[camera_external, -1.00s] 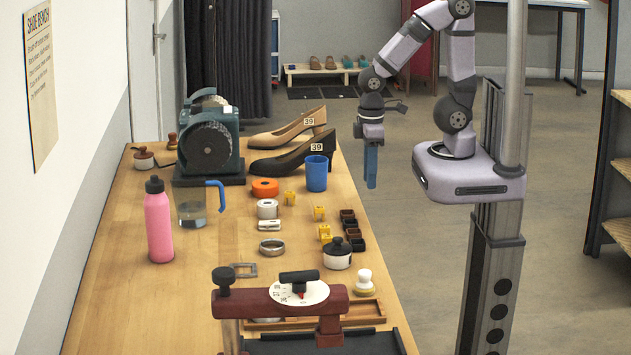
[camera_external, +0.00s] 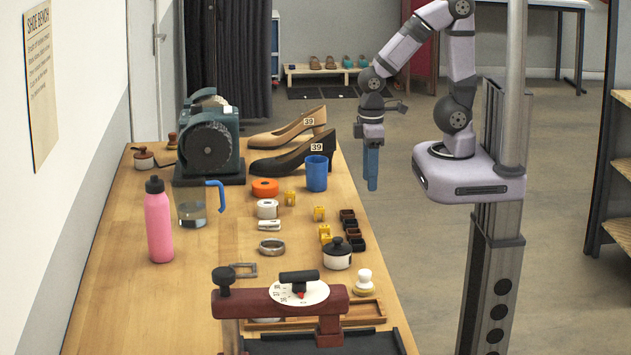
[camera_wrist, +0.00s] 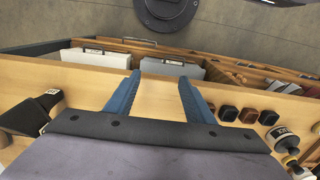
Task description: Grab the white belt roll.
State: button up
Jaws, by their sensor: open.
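The white belt roll (camera_external: 267,209) appears to be the short white coil on the bench in the external view. It sits just in front of an orange roll (camera_external: 265,187) and behind a small flat white item (camera_external: 269,225). My gripper (camera_external: 371,188) hangs with its blue fingers pointing down, off the bench's right edge, to the right of the roll and apart from it. In the wrist view my gripper (camera_wrist: 160,80) shows two spread blue fingers with nothing between them. I cannot make out the white roll in the wrist view.
Yellow pieces (camera_external: 319,213) and dark blocks (camera_external: 349,229) lie right of the roll. A pink bottle (camera_external: 158,222) stands left. Bare wood lies left of the roll.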

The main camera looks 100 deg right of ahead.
jog(key=shift+o, duration=1.2)
